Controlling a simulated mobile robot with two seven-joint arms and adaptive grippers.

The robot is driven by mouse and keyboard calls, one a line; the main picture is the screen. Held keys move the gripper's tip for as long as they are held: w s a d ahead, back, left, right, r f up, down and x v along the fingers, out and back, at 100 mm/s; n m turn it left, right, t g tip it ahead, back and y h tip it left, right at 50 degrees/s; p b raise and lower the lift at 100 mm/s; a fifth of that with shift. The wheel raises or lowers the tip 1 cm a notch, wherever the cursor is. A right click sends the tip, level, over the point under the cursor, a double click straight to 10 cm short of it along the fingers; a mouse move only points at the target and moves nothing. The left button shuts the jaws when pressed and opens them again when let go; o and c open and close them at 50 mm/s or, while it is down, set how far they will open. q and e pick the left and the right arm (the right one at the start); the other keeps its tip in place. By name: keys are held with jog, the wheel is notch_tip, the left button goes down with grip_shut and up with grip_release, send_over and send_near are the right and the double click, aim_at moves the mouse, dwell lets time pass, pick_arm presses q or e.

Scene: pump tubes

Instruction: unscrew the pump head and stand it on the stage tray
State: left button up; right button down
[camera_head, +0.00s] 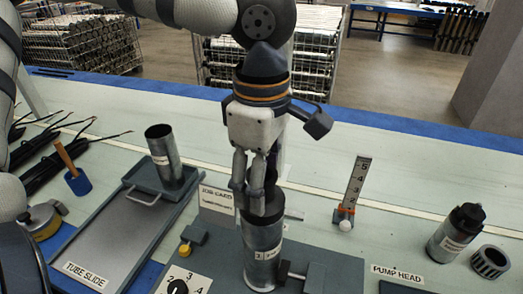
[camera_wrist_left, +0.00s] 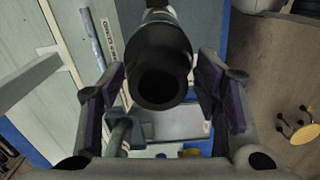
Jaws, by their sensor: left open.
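A grey metal tube (camera_head: 263,262) with a white label stands upright in a fixture on the bench at centre. Its dark upper end, apparently the pump head (camera_head: 262,212), lies partly behind my fingers. My left gripper (camera_head: 257,192) points down over this end with its fingers open. In the left wrist view, a round black end with a hollow centre (camera_wrist_left: 160,85) sits between the fingers (camera_wrist_left: 162,100), with gaps on both sides. A PUMP HEAD label (camera_head: 397,272) marks a grey plate, perhaps the stage tray, at lower right. My right gripper is not in view.
A black-capped cylinder (camera_head: 455,232) and a slotted ring (camera_head: 490,262) stand at right. An upright numbered gauge (camera_head: 355,188) is right of the fixture. The TUBE SLIDE tray (camera_head: 110,245) with a tube (camera_head: 163,155) is at left. A dial (camera_head: 178,286) is in front.

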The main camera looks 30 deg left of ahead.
pick_arm(q)
jog(key=shift+w+f, duration=0.1)
jog(key=shift+f, duration=0.1)
grip_shut()
jog(key=c, duration=0.9)
grip_release()
grip_shut()
jog(key=shift+r, duration=0.15)
jog(key=shift+r, duration=1.2)
jog(key=shift+r, duration=1.5)
